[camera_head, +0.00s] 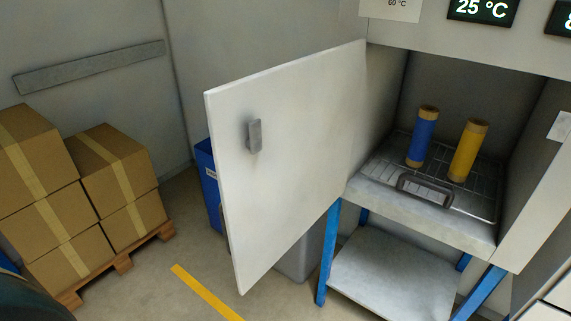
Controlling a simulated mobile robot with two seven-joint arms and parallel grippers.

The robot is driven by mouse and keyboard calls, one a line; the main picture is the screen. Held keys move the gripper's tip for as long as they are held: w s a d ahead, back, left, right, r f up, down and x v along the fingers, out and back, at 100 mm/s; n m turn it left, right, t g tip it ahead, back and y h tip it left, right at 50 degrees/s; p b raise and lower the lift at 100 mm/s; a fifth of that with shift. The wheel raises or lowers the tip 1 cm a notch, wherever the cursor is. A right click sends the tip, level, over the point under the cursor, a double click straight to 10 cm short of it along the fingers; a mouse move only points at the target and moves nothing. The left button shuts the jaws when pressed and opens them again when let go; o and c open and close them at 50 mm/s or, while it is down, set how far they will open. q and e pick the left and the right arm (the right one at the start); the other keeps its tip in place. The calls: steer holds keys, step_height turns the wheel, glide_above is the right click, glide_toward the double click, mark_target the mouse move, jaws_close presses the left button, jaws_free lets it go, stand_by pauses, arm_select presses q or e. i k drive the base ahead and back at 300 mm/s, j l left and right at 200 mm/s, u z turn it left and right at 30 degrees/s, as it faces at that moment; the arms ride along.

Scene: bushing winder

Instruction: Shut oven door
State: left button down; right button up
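The oven door (290,150) is a flat light-grey panel. It stands wide open, swung out to the left from its hinge side by the oven's left edge. A small grey handle (255,136) sits on the door face toward its free edge. The oven chamber (455,80) is open to view. Inside, a blue cylinder (422,138) and a yellow cylinder (467,150) stand upright on a wire rack tray (381,165) with a dark front handle (425,189). Neither of my grippers shows in the head view.
Below the oven is a blue-legged stand with a grey shelf (390,280). Stacked cardboard boxes (70,232) on a wooden pallet (123,263) stand at the left. A blue bin (208,185) is partly hidden behind the door. Floor with a yellow line (205,292) lies between.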

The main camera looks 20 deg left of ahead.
mark_target(307, 106)
steer(key=j+z, duration=0.25)
steer(key=j, duration=0.3)
steer(key=k+j+z, duration=0.2)
steer(key=j, duration=0.3)
steer(key=i+j+z, duration=0.15)
steer(key=j, duration=0.2)
steer(key=i+j+z, duration=0.2)
steer(key=j+z, duration=0.15)
steer(key=j, duration=0.3)
steer(key=i+j+z, duration=0.1)
steer(key=k+j, duration=0.1)
steer(key=j, duration=0.2)
steer(key=k+j, duration=0.1)
steer(key=j, duration=0.2)
steer(key=k+j, duration=0.1)
steer(key=j, duration=0.15)
steer(key=k+j, duration=0.1)
steer(key=j, duration=0.25)
steer(key=j+z, duration=0.1)
steer(key=j, duration=0.25)
steer(key=k+j, duration=0.15)
steer(key=j, duration=0.2)
steer(key=k+j, duration=0.1)
steer(key=j, duration=0.25)
steer(key=j+z, duration=0.05)
